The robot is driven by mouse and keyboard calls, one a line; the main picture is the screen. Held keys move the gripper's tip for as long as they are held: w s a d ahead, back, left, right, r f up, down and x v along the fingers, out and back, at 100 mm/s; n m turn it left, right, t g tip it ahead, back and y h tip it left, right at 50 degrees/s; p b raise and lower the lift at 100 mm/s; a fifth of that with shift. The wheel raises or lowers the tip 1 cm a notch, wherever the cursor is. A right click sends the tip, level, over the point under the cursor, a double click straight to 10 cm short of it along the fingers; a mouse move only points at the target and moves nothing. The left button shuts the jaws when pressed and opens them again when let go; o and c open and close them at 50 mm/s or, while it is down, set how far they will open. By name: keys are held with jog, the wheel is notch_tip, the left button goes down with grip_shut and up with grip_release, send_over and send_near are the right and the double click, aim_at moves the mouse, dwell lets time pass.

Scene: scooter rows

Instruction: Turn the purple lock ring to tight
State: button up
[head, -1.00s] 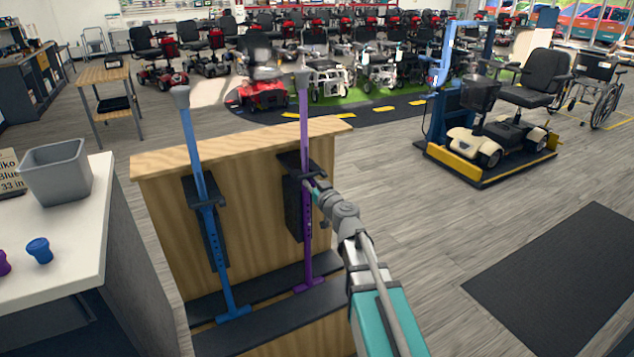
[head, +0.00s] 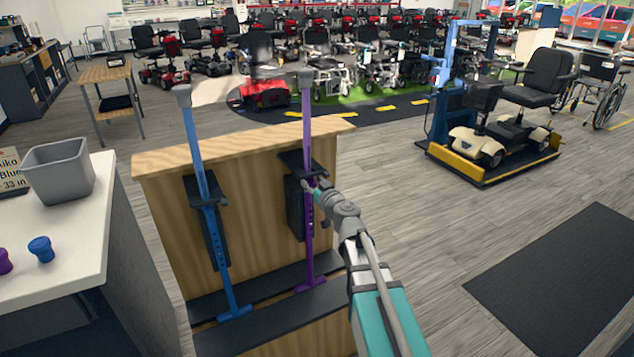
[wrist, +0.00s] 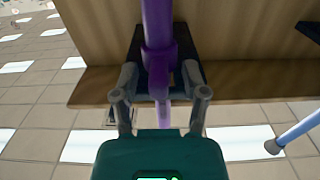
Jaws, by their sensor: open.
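The purple cane (head: 308,235) stands upright in a black holder on the wooden stand. Its purple lock ring (wrist: 160,58) is a wider collar on the shaft in the wrist view. My gripper (wrist: 160,82) is open, with one finger on each side of the shaft close to the collar; I cannot tell whether they touch it. In the head view my gripper (head: 313,187) reaches the cane from the right and partly hides the collar. No tight mark is readable.
A blue cane (head: 211,225) stands to the left in the same wooden stand (head: 260,190). A white counter (head: 85,215) at left holds a grey bin (head: 60,172), a blue knob (head: 41,249) and a purple knob (head: 4,262).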

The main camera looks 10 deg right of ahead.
aim_at(315, 185)
jog(key=shift+v, duration=3.8)
jog(key=shift+a, duration=0.1)
jog(key=s+a+f+n+g+y, duration=0.2)
jog(key=s+a+f+g, duration=0.55)
jog(key=f+g, duration=0.3)
jog(key=s+d+f+m+g+h, duration=0.55)
jog(key=s+d+f+h, duration=0.2)
jog(key=s, duration=0.45)
notch_tip(315, 185, up, 18)
jog(key=d+g+p, duration=0.1)
jog(key=d+p, duration=0.1)
jog(key=p, duration=1.6)
jog(key=shift+s+p, duration=0.3)
jog(key=shift+s, duration=0.05)
